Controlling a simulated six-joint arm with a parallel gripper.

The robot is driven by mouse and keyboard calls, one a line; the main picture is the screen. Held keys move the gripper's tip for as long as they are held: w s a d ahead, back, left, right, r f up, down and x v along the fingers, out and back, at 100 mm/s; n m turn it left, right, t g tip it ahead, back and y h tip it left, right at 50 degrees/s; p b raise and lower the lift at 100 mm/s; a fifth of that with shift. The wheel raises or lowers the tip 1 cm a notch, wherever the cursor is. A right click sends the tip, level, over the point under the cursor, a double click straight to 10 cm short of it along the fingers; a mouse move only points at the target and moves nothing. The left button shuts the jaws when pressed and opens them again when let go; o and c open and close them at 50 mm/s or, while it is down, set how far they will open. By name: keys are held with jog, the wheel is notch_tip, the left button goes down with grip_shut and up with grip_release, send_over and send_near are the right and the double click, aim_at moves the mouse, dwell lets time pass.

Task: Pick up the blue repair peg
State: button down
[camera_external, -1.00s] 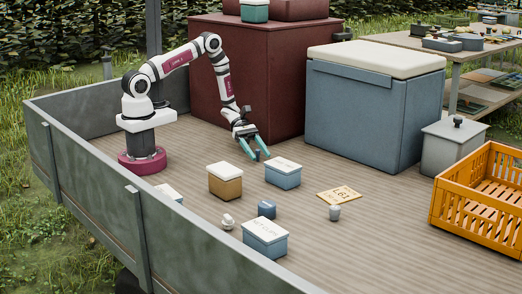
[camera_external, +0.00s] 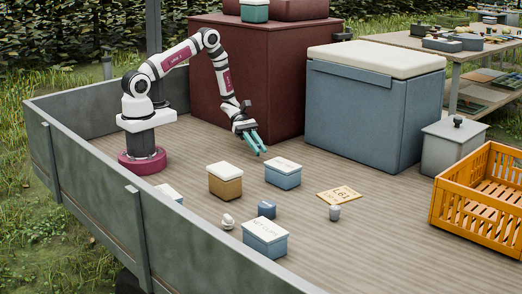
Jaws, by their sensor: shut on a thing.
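My gripper (camera_external: 261,149), with teal fingers, is shut above the deck, behind and a little left of a blue box with a white lid (camera_external: 283,173). It holds the blue repair peg, which is too small and too covered by the fingers to make out clearly. The fingers point down and to the right, and the deck below the tips looks bare.
A brown box with a white lid (camera_external: 225,180) stands left of the gripper. Nearer are a small blue block (camera_external: 266,209), a white round piece (camera_external: 228,221) and another lidded blue box (camera_external: 265,238). A tan marked plate (camera_external: 339,195), grey piece (camera_external: 334,213) and orange crate (camera_external: 447,205) are right.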

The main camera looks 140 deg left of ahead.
jog(key=r, duration=0.1)
jog(key=d+r, duration=0.1)
jog(key=r, duration=0.1)
jog(key=shift+w+d, duration=0.15)
jog(key=shift+w, duration=0.15)
jog(key=w+d+r, duration=0.4)
jog(key=d+r, duration=0.2)
jog(key=d, duration=0.3)
jog(key=shift+d, duration=0.25)
jog(key=shift+r, duration=0.1)
